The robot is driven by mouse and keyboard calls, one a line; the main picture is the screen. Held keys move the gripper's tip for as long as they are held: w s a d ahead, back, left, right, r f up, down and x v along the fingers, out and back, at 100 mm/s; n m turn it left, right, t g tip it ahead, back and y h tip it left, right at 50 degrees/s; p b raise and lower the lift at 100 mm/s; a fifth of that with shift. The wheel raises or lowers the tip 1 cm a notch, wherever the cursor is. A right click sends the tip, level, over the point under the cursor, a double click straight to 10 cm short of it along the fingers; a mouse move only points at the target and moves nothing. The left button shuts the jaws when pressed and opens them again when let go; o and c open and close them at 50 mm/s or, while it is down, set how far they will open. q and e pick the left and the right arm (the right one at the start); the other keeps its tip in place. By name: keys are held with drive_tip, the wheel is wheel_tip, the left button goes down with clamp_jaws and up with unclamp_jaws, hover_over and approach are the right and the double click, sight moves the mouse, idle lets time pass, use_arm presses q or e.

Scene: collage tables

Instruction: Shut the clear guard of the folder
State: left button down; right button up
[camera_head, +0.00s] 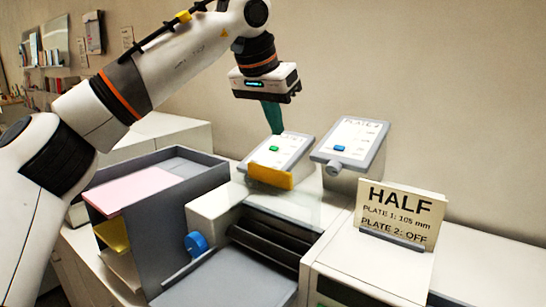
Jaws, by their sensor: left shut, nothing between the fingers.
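The folder (213,213) is a light machine with dark rollers (270,243) and a blue knob (196,243) on its side. The clear guard (300,206) shows as a faint see-through panel above the rollers. A yellow bar (270,177) is at the panel's far upper end, in front of the plate with the green slider. The guard looks raised, but its exact angle is hard to tell. My left gripper (275,130) has teal fingers, shut and empty, pointing down at the far edge of that plate, beyond the yellow bar. I cannot tell whether they touch the plate. My right gripper is out of view.
Plate 1 (282,148) has a green slider; plate 2 (351,140) beside it has a blue one. A sign (400,213) reads HALF, PLATE 1: 105 mm, PLATE 2: OFF. A grey tray with pink paper (135,188) stands left. The white surface at right (490,262) is clear.

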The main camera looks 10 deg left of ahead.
use_arm(q)
wheel_tip(320, 180, down, 6)
drive_tip(key=shift+s+a+f+p, duration=0.15)
drive_tip(key=shift+f+p, duration=0.05)
drive_tip(key=shift+p, duration=0.9)
drive_tip(key=shift+s+a, duration=0.15)
drive_tip(key=shift+s, duration=0.4)
drive_tip(key=shift+w+f, duration=0.1)
